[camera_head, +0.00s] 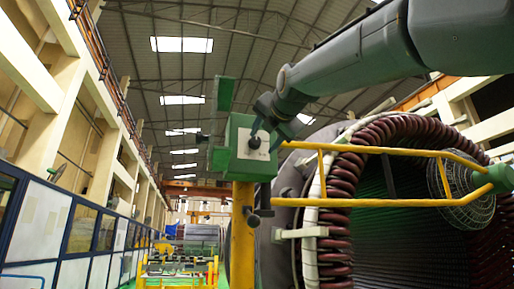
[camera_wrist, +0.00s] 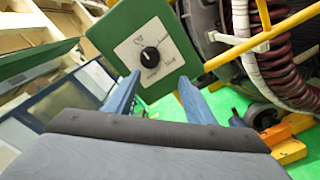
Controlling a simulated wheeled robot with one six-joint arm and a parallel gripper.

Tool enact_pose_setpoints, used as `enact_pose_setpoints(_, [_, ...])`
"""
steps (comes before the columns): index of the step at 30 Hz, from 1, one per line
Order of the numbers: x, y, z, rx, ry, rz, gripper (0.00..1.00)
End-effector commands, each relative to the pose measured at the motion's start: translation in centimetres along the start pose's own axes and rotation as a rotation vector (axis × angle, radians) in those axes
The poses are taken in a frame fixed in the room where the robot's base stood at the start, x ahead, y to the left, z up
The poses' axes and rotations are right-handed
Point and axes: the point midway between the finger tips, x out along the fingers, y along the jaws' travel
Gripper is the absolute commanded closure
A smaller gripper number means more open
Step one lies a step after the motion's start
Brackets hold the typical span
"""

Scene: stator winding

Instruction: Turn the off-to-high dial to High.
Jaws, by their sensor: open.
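The dial (camera_wrist: 150,57) is a round black knob on a white faceplate (camera_wrist: 128,50). The plate is fixed to a green box (camera_wrist: 97,42), which the head view shows on top of a yellow post (camera_head: 242,235). My gripper (camera_wrist: 158,77) is open, its two blue-grey fingers spread below the dial in the wrist view, with the dial just beyond the gap between the tips. It looks empty. In the head view my gripper (camera_head: 268,127) is close to the plate and partly covers it. The plate's lettering and the knob's exact setting are too small to read.
A yellow rail (camera_head: 380,202) runs right from near the box, with a round wire-guarded fan (camera_head: 465,195) at its end. A large stator with dark red coils (camera_head: 345,190) stands behind. Blue-framed white panels (camera_head: 45,220) line the left. Green floor (camera_wrist: 232,103) shows below the box.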

Motion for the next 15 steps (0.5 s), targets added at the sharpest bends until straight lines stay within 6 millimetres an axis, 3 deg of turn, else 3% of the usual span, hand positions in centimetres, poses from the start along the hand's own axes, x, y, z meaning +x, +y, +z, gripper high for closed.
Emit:
enact_pose_setpoints(1, [-0.5, 1.1, 0.7, -0.031, -0.012, 0.017, 0.51])
enact_pose_setpoints(5, [-0.5, 2.1, 1.5, -0.07, -0.025, 0.032, 0.51])
enact_pose_setpoints(15, [4.3, 2.2, 1.7, -0.069, -0.025, 0.031, 0.51])
